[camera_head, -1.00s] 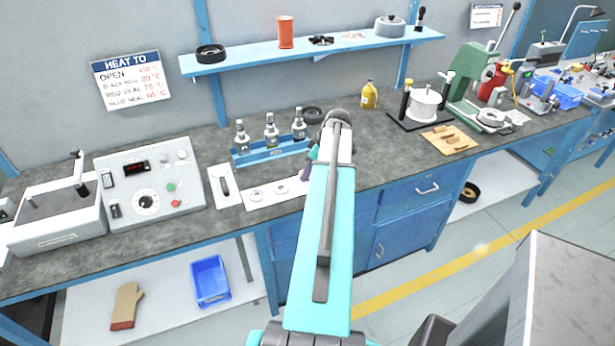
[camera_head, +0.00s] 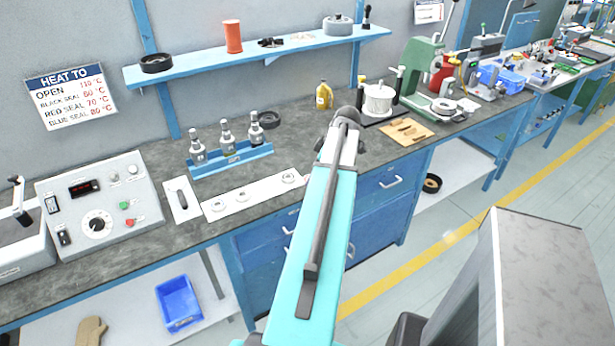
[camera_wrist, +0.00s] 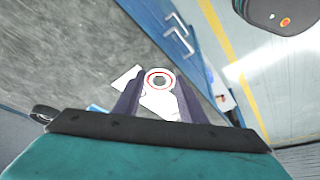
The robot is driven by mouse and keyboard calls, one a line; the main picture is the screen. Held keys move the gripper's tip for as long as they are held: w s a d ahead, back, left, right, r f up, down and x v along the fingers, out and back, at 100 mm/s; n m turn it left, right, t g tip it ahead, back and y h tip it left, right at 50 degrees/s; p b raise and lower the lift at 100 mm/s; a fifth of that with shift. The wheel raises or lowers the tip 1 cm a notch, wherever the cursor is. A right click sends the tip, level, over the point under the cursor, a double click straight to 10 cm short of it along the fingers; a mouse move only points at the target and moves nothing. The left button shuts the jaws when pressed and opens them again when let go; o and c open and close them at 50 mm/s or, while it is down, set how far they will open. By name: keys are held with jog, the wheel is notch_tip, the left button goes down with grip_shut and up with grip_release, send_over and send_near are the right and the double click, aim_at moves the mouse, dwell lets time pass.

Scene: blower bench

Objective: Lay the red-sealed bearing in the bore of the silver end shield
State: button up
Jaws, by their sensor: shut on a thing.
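My gripper (camera_wrist: 158,78) shows in the wrist view, its two dark fingers on either side of the red-sealed bearing (camera_wrist: 158,73). The bearing is a pale metal ring with a red band around a dark hole, held above the bench. In the head view my own arm hides the fingertips and the bearing. A round silver part (camera_head: 446,107) lies by the green press at the right of the bench. It may be the silver end shield, but it is too small to be sure, and its bore cannot be made out.
A white strip (camera_head: 232,207) with several small rings lies on the bench, beside a blue rack (camera_head: 232,162) of bottles. A white pot (camera_head: 378,100), a wooden board (camera_head: 404,131) and the green press (camera_head: 423,68) stand to the right. A wall sign (camera_head: 70,95) hangs at left.

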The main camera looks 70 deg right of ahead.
dwell(0.7)
jog(key=w+a+r, duration=0.4)
jog(key=w+a, duration=0.9)
jog(key=w, duration=0.3)
jog(key=w+a+r, duration=0.4)
jog(key=w+a, duration=0.9)
jog(key=w, duration=0.3)
jog(key=w+a+r, duration=0.2)
jog(key=w+a, duration=0.1)
jog(key=a, duration=0.9)
jog(key=w+a+r, duration=0.3)
jog(key=a, duration=0.9)
jog(key=w+a+r+m, duration=0.1)
jog(key=w+a+r, duration=0.1)
jog(key=a, duration=1)
jog(key=shift+w+a+r, duration=0.35)
jog(key=shift+w+a, duration=0.05)
jog(key=shift+w, duration=0.1)
jog(key=shift+d, duration=0.1)
